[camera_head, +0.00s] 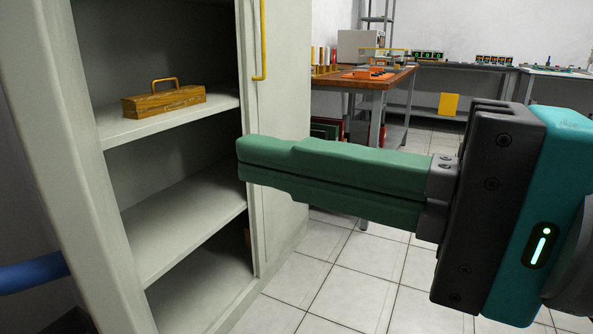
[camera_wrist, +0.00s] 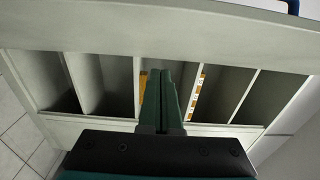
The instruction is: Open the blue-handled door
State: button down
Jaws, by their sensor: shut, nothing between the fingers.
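A pale grey cabinet (camera_head: 250,120) stands at the left with its shelf compartments open to view. A blue bar (camera_head: 32,274), which looks like the blue handle, shows at the left edge beyond a pale upright panel (camera_head: 75,150). A small blue piece also shows at the top right corner of the wrist view (camera_wrist: 293,6). I cannot tell how far the door stands open. My gripper (camera_head: 240,158) is shut and empty, its green fingers pointing left in front of the shelves. In the wrist view the fingers (camera_wrist: 158,95) are together before the compartments.
A wooden toolbox (camera_head: 164,100) sits on the upper shelf. A yellow handle (camera_head: 259,40) is on the cabinet's right part. A workbench (camera_head: 365,82) with items stands behind. The tiled floor (camera_head: 350,280) is clear at the front right.

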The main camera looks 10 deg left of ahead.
jog(key=b+v, duration=0.3)
jog(key=v, duration=0.8)
jog(key=w+a+f+h, duration=0.1)
jog(key=w+f+h, duration=0.2)
jog(key=f, duration=0.5)
jog(key=w+a+f+g+h, duration=0.1)
jog(key=w+f+h, duration=0.2)
jog(key=f, duration=0.5)
jog(key=w+a+f+h, duration=0.2)
jog(key=w+f+h, duration=0.1)
jog(key=f, duration=0.5)
jog(key=s+d+f+n+g+h, duration=0.2)
jog(key=d+f+g+h, duration=0.15)
jog(key=d+f, duration=0.55)
jog(key=s+d+f+n+g+h, duration=0.1)
jog(key=s+d+f+g+h, duration=0.3)
jog(key=f, duration=0.9)
notch_tip(320, 180, up, 15)
jog(key=w+d+t+p, duration=0.1)
jog(key=d+t+p, duration=0.1)
jog(key=p, duration=1.3)
jog(key=shift+w+h, duration=0.15)
jog(key=shift+h, duration=0.3)
jog(key=shift+a+f, duration=0.1)
jog(key=shift+a, duration=0.05)
